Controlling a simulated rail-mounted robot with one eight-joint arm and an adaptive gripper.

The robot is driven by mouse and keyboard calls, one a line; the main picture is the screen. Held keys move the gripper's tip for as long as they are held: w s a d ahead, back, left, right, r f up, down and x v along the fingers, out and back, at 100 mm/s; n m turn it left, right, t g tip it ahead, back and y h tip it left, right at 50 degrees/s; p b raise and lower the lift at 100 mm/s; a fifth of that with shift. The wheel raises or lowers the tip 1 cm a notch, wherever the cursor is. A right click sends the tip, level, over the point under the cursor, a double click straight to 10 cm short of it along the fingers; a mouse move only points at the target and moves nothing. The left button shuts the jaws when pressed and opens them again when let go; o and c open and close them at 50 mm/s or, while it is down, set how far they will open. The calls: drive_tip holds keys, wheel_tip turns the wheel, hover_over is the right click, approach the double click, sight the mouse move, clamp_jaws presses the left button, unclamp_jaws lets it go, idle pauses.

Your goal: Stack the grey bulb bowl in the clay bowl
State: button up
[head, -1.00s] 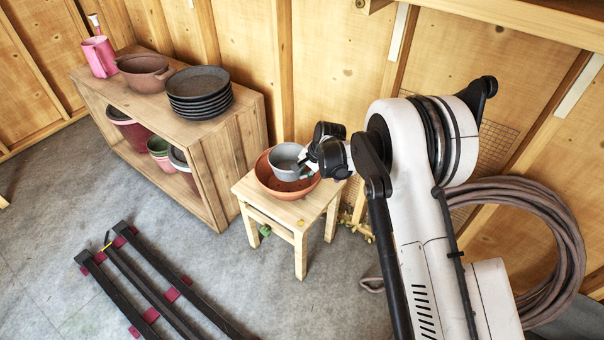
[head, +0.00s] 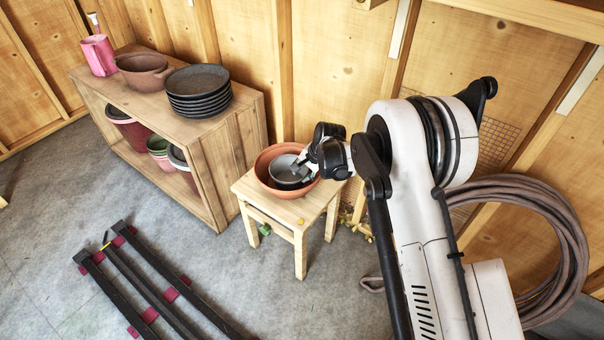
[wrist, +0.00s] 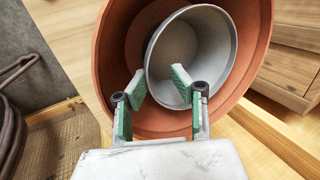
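The grey bulb bowl (head: 283,177) sits inside the wider terracotta clay bowl (head: 266,162), which stands on a small wooden stool. In the wrist view the grey bowl (wrist: 208,50) lies within the clay bowl (wrist: 255,75), off-centre; its base contact is hidden. My gripper (head: 302,167) is at the grey bowl's right side. In the wrist view my gripper (wrist: 158,86) has its green-padded fingers spread apart. One finger is outside the grey bowl's wall, the other overlaps its opening. Neither pad visibly clamps the wall.
The stool (head: 299,231) has a little bare top around the clay bowl. A wooden shelf (head: 235,150) to the left carries a stack of dark saucers (head: 200,90), a brown pot (head: 143,75) and a pink can (head: 99,55). A coiled hose (head: 560,225) hangs at right.

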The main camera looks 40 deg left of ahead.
drive_tip(key=shift+r, duration=0.15)
drive_tip(key=shift+r+p, duration=0.7)
drive_tip(key=shift+p, duration=0.15)
drive_tip(key=p+v, duration=0.1)
drive_tip(key=v, duration=1)
drive_tip(key=shift+d+r+p, duration=0.2)
drive_tip(key=shift+r+p, duration=0.05)
drive_tip(key=shift+p, duration=0.1)
drive_tip(key=w+d+r+t, duration=0.1)
drive_tip(key=w+d+r, duration=0.1)
drive_tip(key=d+r, duration=1.25)
drive_tip(key=s+d+r+t, duration=0.1)
drive_tip(key=s+d+r, duration=0.2)
drive_tip(key=d+r, duration=0.35)
drive_tip(key=s+d+r+m+t+h+p, duration=0.1)
drive_tip(key=s+d+r, duration=0.15)
drive_tip(key=d, duration=0.65)
drive_tip(key=s+d+r+t, duration=0.1)
drive_tip(key=s+d+r, duration=0.2)
drive_tip(key=d+r, duration=0.35)
drive_tip(key=s+d+r+t+h+p, duration=0.1)
drive_tip(key=s+d+h+p, duration=0.1)
drive_tip(key=s+d, duration=0.7)
drive_tip(key=s+d+r+n+t+h+p, duration=0.1)
drive_tip(key=s+d+r+t+p, duration=0.1)
drive_tip(key=s+d, duration=0.6)
drive_tip(key=shift+s+d+h, duration=0.35)
drive_tip(key=shift+d+h, duration=0.05)
drive_tip(key=shift+d, duration=2.25)
